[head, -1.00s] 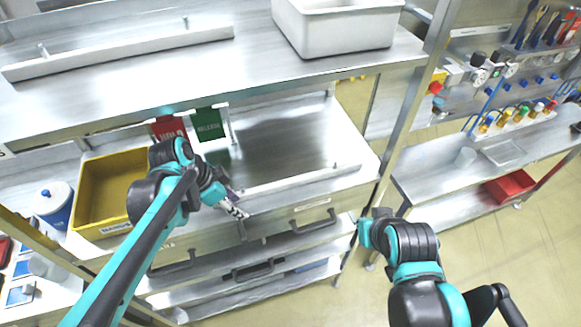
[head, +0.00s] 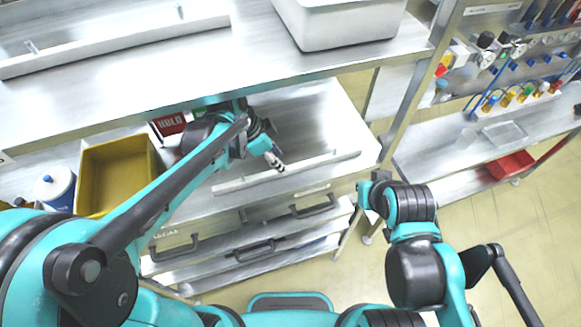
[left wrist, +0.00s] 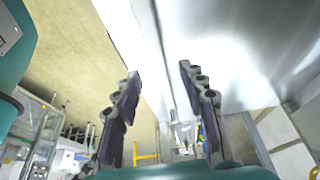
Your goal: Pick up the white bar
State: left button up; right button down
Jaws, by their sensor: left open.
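A long pale bar (head: 318,168) lies along the front of the middle shelf in the head view. A similar long pale bar (head: 120,46) lies on the upper shelf at the left. My left gripper (head: 277,162) is just above the middle of the lower bar; I cannot tell whether it touches. In the left wrist view, the two fingers of my left gripper (left wrist: 160,76) stand apart with nothing clearly held between them. A bright white strip runs beyond the fingertips. My right gripper (head: 368,193) hangs right of the shelf, its fingers unclear.
A yellow bin (head: 112,165) and a blue-and-white tub (head: 54,187) stand left of my left arm. A red HOLD sign (head: 170,125) stands behind. The upper shelf, with a grey-white bin (head: 345,25), overhangs the middle one. A shelf post (head: 408,105) stands at the right.

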aim_at(290, 167)
pick_arm(q)
jog(key=shift+d, duration=0.35)
jog(key=x, duration=0.5)
jog(key=shift+w+d, duration=0.15)
jog(key=shift+d, duration=0.1)
jog(key=shift+c, duration=1.2)
grip_shut()
